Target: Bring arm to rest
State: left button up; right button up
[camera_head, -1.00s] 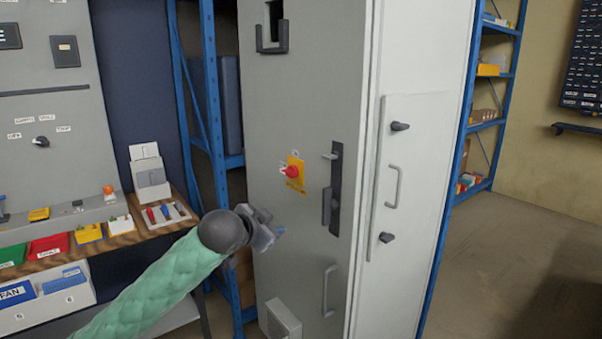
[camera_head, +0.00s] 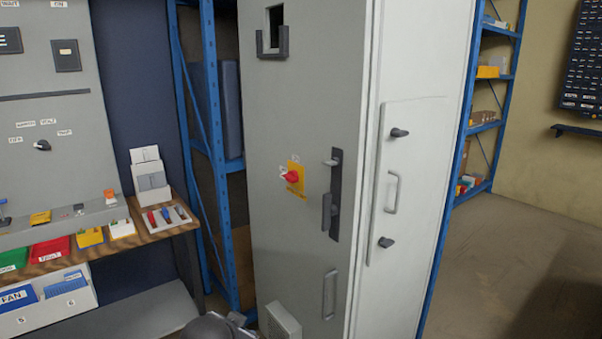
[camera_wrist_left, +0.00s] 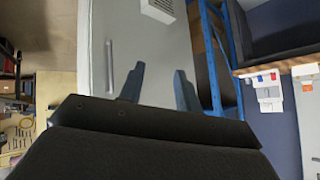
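My left arm is almost out of the head view; only a dark part of its wrist (camera_head: 215,328) shows at the bottom edge, in front of the lower left of the grey cabinet (camera_head: 285,115). In the left wrist view my left gripper (camera_wrist_left: 158,72) has its two fingers spread apart, with nothing between them. The cabinet's front (camera_wrist_left: 145,45) stands beyond the fingers, apart from them. My right gripper is in neither view.
A red switch on a yellow plate (camera_head: 294,176) and dark handles are on the cabinet. A wooden workbench (camera_head: 150,235) with coloured bins stands at the left. Blue shelving (camera_head: 215,130) stands behind. Open floor (camera_head: 510,250) lies at the right.

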pick_arm(q)
jog(key=s+f+n+g+p, duration=0.1)
jog(key=s+f+g, duration=0.2)
jog(key=s+f, duration=0.8)
jog(key=s+f+n+g, duration=0.2)
jog(key=s+f+g, duration=0.2)
jog(key=s+f, duration=0.7)
jog(key=s, duration=0.9)
jog(key=shift+f+p, duration=0.35)
jog(key=shift+p, duration=0.05)
jog(key=shift+o, duration=0.3)
